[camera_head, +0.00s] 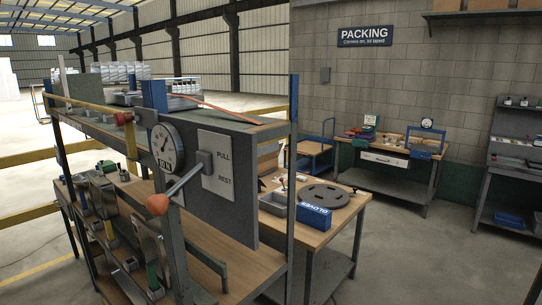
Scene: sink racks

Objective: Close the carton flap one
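Neither my left nor my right gripper shows in this view.
Close in front stands a bench with a grey panel (238,215) marked PULL and REST, a round dial (164,148) and an orange-knobbed lever (157,204). Behind it are a wooden table with a blue box (309,214) and a packing bench (384,159). Floor (410,250) is clear at right.

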